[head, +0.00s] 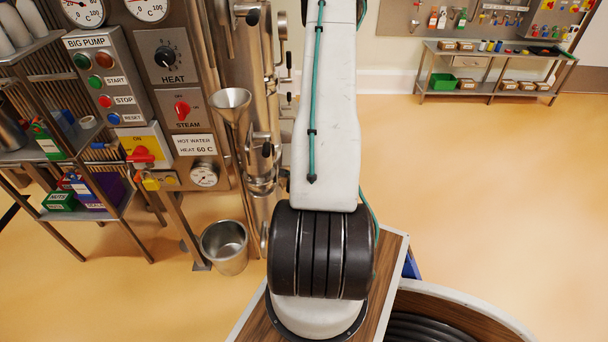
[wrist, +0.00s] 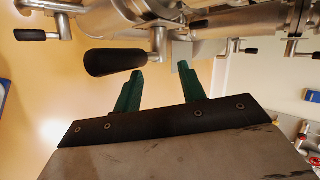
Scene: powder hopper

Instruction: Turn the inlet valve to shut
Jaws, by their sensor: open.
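In the wrist view, my gripper (wrist: 160,68) is open, with its two green fingers apart and nothing between them. A thick black valve handle (wrist: 113,60) on a steel stem lies just left of and beyond the left fingertip. I cannot tell whether the finger touches it. No label shows that this is the inlet valve. Smaller black handles sit at the far left (wrist: 30,35) and at the right (wrist: 252,50) of the steel pipework (wrist: 125,20). In the head view, my arm hides the gripper and part of the pipework.
In the head view, a steel funnel (head: 230,98) is fixed to the pipework, with a steel bucket (head: 224,247) below. A control panel (head: 172,62) and shelf rack (head: 88,205) stand left. The floor (head: 480,190) at right is clear up to a low bench (head: 490,68).

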